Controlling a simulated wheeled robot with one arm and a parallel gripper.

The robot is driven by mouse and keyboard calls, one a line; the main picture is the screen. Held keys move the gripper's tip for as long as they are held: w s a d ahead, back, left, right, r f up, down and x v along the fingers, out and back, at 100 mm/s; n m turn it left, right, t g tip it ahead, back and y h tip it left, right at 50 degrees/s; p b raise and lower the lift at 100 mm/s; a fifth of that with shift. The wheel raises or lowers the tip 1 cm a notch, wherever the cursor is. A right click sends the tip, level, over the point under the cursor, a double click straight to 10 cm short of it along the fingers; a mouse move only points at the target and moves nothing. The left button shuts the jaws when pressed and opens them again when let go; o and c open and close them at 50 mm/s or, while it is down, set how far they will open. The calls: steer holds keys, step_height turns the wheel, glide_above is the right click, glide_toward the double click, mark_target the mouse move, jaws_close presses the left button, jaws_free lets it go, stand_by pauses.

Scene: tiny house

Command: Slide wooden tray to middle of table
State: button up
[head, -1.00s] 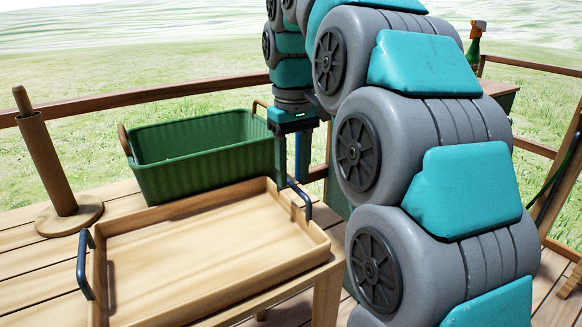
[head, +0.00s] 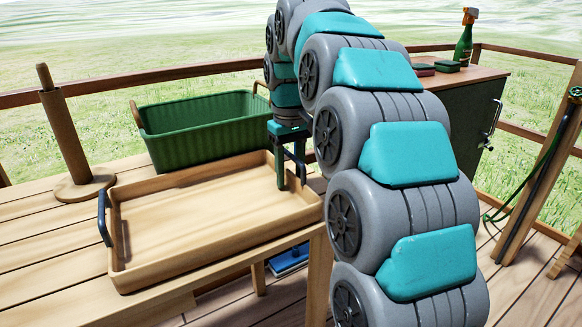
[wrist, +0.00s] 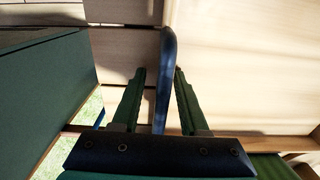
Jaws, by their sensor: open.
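The wooden tray (head: 190,215) is a shallow light-wood tray with raised sides and a dark blue handle at each end. It lies flat at the right end of the slatted wooden table (head: 40,250). Its left handle (head: 103,218) is clear. My gripper (head: 292,187) points down at the right handle. In the wrist view my gripper (wrist: 157,72) is open, with one green finger on each side of the dark blue handle (wrist: 166,80). Gaps show between handle and fingers. The tray floor (wrist: 225,60) fills the right of that view.
A green ribbed basket (head: 205,130) stands close behind the tray. A wooden roll holder (head: 70,140) stands at the left. A cabinet (head: 465,115) with a spray bottle (head: 463,45) is at the right. The table planks left of the tray are clear.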

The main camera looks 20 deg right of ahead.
jaws_close()
stand_by(0.4)
stand_by(1.1)
